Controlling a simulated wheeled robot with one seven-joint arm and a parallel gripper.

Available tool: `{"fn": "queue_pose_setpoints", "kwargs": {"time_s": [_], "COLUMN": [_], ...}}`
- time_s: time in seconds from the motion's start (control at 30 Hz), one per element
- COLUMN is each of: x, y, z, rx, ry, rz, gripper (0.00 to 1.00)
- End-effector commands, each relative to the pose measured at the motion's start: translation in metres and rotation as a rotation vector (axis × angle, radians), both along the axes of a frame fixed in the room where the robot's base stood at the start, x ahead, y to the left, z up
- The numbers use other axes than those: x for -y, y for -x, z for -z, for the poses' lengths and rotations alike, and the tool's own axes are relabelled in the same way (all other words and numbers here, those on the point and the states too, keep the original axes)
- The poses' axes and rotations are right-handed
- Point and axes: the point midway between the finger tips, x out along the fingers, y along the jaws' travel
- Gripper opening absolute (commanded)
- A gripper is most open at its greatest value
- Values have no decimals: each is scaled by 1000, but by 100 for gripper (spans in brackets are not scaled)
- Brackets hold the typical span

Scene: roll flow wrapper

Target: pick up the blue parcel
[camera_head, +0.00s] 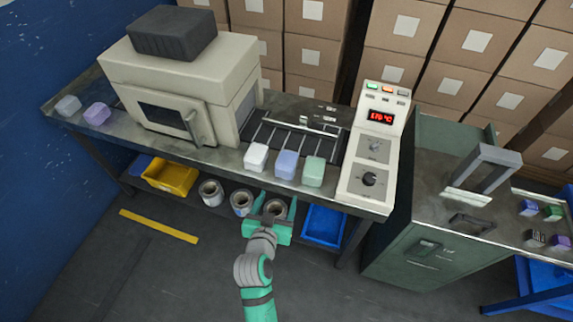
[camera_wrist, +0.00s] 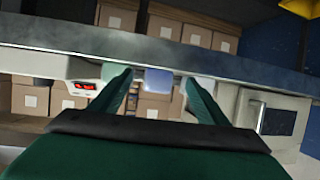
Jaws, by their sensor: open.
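A pale blue parcel (camera_head: 287,164) sits on the front edge of the metal bench, between a white parcel (camera_head: 256,157) and a green parcel (camera_head: 313,171). My gripper (camera_head: 275,204) is open and empty, in front of the bench edge on the near side of the blue parcel. In the wrist view the blue parcel (camera_wrist: 158,80) shows between and beyond the fingertips of my gripper (camera_wrist: 158,88), apart from both. The white parcel (camera_wrist: 204,84) is partly hidden by the right finger there, and the green parcel (camera_wrist: 112,71) by the left.
A wrapper machine (camera_head: 165,70) stands left of the parcels and a control panel (camera_head: 372,150) right. Two parcels lie at the bench's left end (camera_head: 97,113). A cabinet (camera_head: 430,230) with several small blocks stands right.

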Motion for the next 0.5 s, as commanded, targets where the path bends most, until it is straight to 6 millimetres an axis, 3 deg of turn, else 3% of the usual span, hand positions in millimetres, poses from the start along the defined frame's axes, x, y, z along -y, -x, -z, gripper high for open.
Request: {"fn": "queue_pose_setpoints", "kwargs": {"time_s": [0.03,0.2,0.33,0.5], "x": [0,3,5,11], "y": [-14,-39,-48,-67], "z": [-11,-30,-36,-29], "rx": [8,11,11,9], "ry": [0,-4,-6,-5], "rz": [20,79,102,107], "gripper": [69,69,69,69]}}
